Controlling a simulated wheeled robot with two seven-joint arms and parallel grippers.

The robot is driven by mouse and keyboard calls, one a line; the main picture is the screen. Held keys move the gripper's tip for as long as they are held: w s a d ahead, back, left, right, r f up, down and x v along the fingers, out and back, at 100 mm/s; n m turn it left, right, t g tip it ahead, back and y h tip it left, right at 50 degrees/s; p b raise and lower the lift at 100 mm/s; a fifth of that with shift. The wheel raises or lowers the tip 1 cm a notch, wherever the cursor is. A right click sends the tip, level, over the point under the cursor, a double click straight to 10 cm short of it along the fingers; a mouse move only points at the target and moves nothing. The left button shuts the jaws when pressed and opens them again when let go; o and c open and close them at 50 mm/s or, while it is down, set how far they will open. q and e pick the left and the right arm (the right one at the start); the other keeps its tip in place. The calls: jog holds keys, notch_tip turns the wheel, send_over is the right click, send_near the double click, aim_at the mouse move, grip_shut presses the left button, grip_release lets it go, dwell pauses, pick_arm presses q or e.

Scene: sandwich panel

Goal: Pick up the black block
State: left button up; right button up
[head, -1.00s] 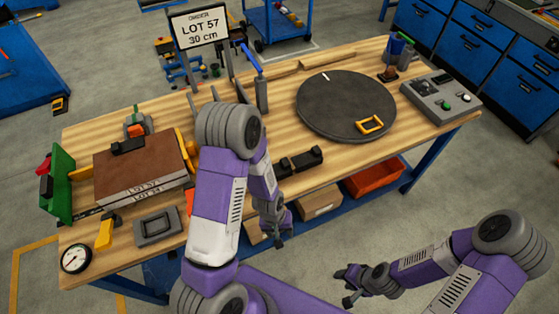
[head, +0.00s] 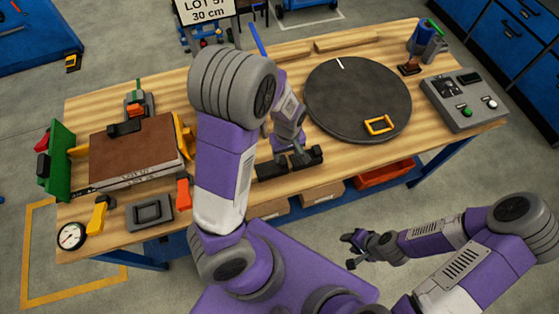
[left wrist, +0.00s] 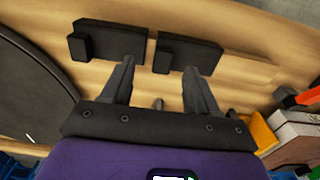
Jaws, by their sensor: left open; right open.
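Two dark blocks, each with a small raised piece, lie end to end near the table's front edge. The left one (head: 270,171) and the right one (head: 313,166) are partly covered by my left arm in the head view. The left wrist view shows one block (left wrist: 112,36) and the other (left wrist: 192,54) with a narrow gap between them. My left gripper (head: 299,156) is over them, open and empty; its fingertips (left wrist: 158,68) overlap the blocks' near edges in the wrist view. Contact cannot be told. My right gripper (head: 352,251) is open and empty, off the table's front.
A brown panel stack (head: 128,163) with a black piece (head: 125,128) on top sits left, between a green bracket (head: 62,157) and orange-yellow clamps. A round dark turntable (head: 350,90) with a yellow frame is at right. A control box (head: 465,98) stands far right.

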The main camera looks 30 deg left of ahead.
aim_at(284, 164)
pick_arm(q)
jog(key=f, duration=0.3)
jog(key=f+b, duration=0.1)
jog(key=f, duration=0.1)
jog(key=shift+s+a, duration=0.25)
jog(key=shift+s, duration=0.1)
jog(key=shift+w+f, duration=0.1)
jog(key=shift+f, duration=0.35)
grip_shut()
